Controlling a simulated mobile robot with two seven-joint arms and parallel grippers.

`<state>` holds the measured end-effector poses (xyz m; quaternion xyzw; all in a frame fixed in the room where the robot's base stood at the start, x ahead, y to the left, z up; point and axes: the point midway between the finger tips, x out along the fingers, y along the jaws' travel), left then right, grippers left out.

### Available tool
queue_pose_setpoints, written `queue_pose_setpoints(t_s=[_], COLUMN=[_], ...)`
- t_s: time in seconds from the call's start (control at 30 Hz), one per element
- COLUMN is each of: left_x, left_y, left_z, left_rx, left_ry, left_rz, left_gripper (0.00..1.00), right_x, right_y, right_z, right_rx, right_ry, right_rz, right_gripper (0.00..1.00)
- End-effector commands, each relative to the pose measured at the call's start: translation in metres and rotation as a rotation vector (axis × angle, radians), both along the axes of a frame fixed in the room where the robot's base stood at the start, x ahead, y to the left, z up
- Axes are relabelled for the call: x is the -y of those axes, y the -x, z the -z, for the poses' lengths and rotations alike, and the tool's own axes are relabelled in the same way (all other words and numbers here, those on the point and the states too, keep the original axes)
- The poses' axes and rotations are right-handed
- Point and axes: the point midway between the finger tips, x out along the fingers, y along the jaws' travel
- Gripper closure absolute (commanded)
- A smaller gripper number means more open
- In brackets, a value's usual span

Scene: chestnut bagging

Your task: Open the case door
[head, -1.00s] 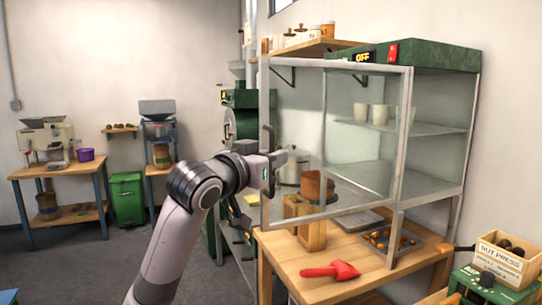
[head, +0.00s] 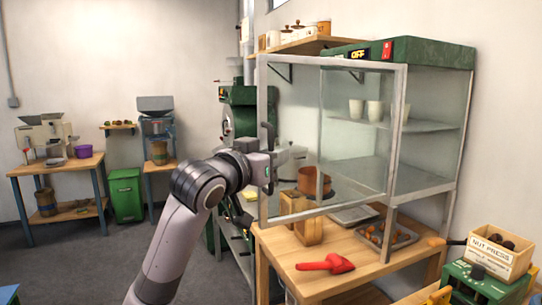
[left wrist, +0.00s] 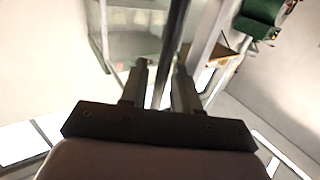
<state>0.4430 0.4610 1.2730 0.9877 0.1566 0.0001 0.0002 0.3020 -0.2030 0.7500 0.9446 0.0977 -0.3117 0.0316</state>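The glass case (head: 433,120) stands on the wooden table, with white cups (head: 374,110) on its shelf. Its metal-framed glass door (head: 330,63) stands swung out to the left, leaving the front of the case open. The dark door handle (head: 267,137) is at the door's left edge. My left gripper (head: 276,163) is at that handle. In the left wrist view, the dark handle bar (left wrist: 172,45) runs between the two fingers of my left gripper (left wrist: 161,75), with thin gaps on both sides. My right gripper is not in view.
A red scoop (head: 326,263) lies at the front of the wooden table (head: 285,265). A tray (head: 408,236) of chestnuts and wooden blocks (head: 308,230) sit behind it. A green machine (head: 490,284) and nut-press crate (head: 502,252) stand at right.

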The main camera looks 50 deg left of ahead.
Motion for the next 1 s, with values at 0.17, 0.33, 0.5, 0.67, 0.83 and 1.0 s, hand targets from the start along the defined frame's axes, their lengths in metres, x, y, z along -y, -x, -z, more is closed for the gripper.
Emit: queue_pose_setpoints(t_s=[0.17, 0.33, 0.5, 0.67, 0.83, 1.0], left_x=[0.000, 0.003, 0.012, 0.017, 0.020, 0.022], left_y=[0.000, 0.011, 0.038, 0.052, 0.061, 0.066], left_z=[0.000, 0.001, 0.001, 0.004, 0.003, 0.002], left_rx=[0.000, 0.002, 0.003, 0.006, 0.005, 0.001], left_ry=[0.001, 0.000, -0.002, -0.003, -0.002, 0.000], left_rz=[0.000, 0.000, 0.000, 0.002, 0.003, 0.001], left_gripper=[0.69, 0.69, 0.69, 0.69, 0.69, 0.69], right_x=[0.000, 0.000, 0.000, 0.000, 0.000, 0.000], right_y=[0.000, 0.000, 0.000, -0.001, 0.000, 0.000], right_z=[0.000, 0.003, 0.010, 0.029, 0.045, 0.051], right_rx=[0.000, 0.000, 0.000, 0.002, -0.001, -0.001], right_ry=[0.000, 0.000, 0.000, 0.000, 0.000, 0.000], right_rz=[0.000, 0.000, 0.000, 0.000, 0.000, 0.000], right_gripper=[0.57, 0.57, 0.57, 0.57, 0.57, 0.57])
